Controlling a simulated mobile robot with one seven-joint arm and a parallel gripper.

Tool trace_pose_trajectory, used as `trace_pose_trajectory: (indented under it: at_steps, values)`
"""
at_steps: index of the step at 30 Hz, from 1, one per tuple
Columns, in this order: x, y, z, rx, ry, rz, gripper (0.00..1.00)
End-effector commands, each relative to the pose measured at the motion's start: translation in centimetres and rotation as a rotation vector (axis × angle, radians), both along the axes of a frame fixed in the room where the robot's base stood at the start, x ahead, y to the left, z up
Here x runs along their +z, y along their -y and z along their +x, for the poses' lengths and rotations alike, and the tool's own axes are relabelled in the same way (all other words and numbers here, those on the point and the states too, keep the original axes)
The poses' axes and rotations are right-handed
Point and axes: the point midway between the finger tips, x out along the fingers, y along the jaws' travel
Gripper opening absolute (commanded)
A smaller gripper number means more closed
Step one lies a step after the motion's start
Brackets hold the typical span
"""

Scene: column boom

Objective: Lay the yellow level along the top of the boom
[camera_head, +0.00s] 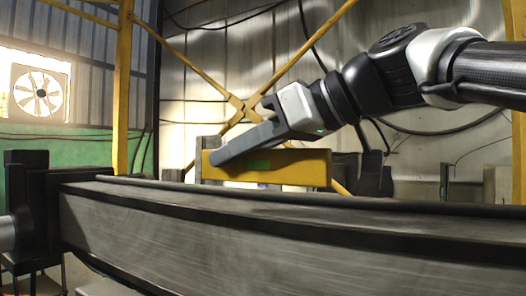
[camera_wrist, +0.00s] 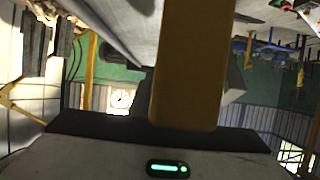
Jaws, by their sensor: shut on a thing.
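The yellow level (camera_head: 302,169) is a long bar with a green patch on its side, lying nearly horizontal in the head view. My gripper (camera_head: 222,160) reaches down from the upper right and is shut on it. The boom (camera_head: 250,240) is a wide grey beam with dark edges across the foreground. The level shows just above the boom's far top edge; I cannot tell if it is over the top or behind it, and no contact is clear. In the wrist view the level (camera_wrist: 190,60) runs up from my gripper and hides much behind it.
A dark bracket (camera_head: 30,205) stands at the boom's left end and rises above its top. A yellow post (camera_head: 123,90) and crossed yellow braces (camera_head: 243,107) stand behind. The boom's top right of the bracket looks clear.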

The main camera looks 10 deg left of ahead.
Motion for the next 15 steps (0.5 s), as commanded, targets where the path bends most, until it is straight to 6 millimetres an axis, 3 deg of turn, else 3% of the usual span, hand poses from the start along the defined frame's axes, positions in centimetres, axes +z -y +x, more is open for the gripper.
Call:
trace_pose_trajectory:
  at_steps: [15]
  values:
    - [-1.0, 1.6, 4.6, 0.0, -0.002, -0.002, 0.0]
